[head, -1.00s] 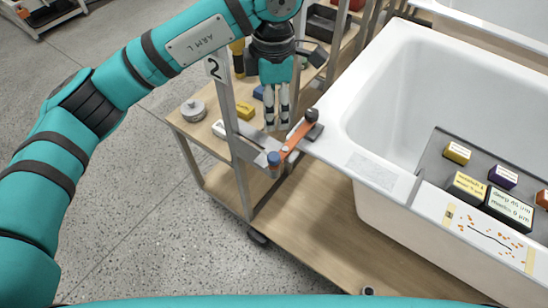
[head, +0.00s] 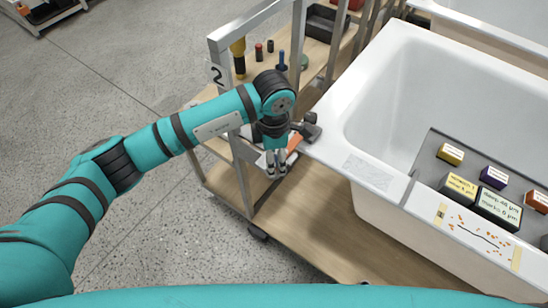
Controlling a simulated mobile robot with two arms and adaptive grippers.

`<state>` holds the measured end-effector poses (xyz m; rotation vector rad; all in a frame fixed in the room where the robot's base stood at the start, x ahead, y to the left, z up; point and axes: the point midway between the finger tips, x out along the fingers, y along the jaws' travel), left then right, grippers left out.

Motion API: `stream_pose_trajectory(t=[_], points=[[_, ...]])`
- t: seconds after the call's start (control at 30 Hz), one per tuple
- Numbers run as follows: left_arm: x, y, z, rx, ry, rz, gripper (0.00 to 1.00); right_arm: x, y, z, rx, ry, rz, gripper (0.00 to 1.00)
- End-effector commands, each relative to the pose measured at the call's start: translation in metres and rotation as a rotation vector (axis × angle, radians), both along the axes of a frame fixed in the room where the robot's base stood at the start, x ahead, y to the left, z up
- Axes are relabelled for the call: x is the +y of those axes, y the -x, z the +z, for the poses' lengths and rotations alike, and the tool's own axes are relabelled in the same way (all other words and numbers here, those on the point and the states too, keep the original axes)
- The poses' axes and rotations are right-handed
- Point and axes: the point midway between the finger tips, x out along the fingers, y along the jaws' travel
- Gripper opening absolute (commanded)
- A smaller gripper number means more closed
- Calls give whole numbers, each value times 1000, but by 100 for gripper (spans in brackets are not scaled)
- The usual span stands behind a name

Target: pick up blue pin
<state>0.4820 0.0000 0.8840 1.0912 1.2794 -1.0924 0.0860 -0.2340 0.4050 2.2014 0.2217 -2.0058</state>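My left gripper (head: 276,171) points down at the near left corner of the tub, by the outer end of the orange strap (head: 293,146). Its two fingers show a small gap. The blue-topped pin seen earlier at that strap end is hidden now, behind or between the fingers. I cannot tell whether the fingers touch it. Another upright blue piece (head: 282,61) stands on the wooden shelf behind, well apart from the gripper. My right gripper is not in view.
The white bathtub shell (head: 370,178) fills the right, with a dark tray (head: 426,160) of labelled blocks. A grey metal post (head: 242,175) marked 2 stands close left of the gripper. A black-ended handle (head: 309,126) lies beside the rim. The lower wooden deck (head: 310,215) is clear.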

Motion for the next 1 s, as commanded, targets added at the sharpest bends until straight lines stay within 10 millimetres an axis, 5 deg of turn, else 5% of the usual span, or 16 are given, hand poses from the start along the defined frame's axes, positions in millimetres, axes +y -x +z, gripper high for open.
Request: stream_pose_trajectory(t=[0.3,0.73,1.0], points=[[0,0,-7,-1,0,-2,57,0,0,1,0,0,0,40],[0,0,-7,-1,0,-1,0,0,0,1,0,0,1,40],[0,-1,-5,-2,0,-1,0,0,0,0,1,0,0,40]])
